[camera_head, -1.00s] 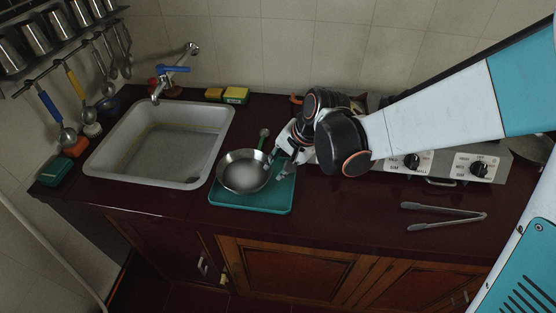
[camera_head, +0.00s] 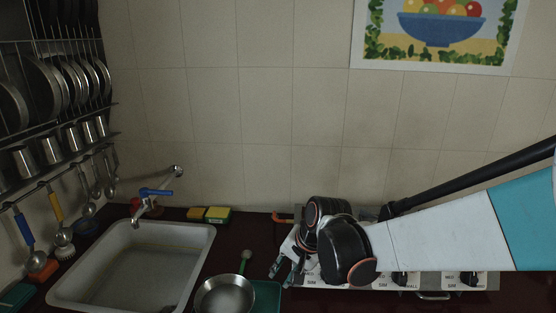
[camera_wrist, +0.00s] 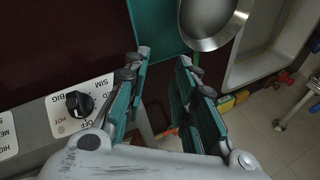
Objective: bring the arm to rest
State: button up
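My gripper (camera_head: 281,271) hangs at the near edge of the stove, to the right of the pan. In the wrist view my gripper (camera_wrist: 165,57) has its two teal-lined fingers apart, with nothing between them. A steel frying pan (camera_head: 225,296) with a green handle end (camera_head: 245,262) sits on the teal tray (camera_head: 268,294). In the wrist view the pan (camera_wrist: 210,24) and tray (camera_wrist: 153,24) lie beyond the fingertips, apart from them. The pan's near part is cut off in the head view.
The stove (camera_head: 380,281) with knobs lies under my arm. The sink (camera_head: 130,262) and blue-handled tap (camera_head: 155,192) are on the left. Sponges (camera_head: 210,214) lie by the wall. A rack with plates (camera_head: 45,90) and hanging utensils is at far left.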

jog(key=s+d+r+n+t+h, duration=0.1)
jog(key=s+d+r+n+t, duration=0.1)
jog(key=s+d+r, duration=0.3)
jog(key=s+d+r+n+t+h, duration=0.1)
jog(key=s+d+r, duration=0.4)
jog(key=s+d, duration=0.7)
jog(key=shift+s+d+n+t+h, duration=0.2)
jog(key=shift+s+n+t+h, duration=0.2)
jog(key=shift+s+n+h, duration=0.6)
jog(key=shift+w, duration=0.3)
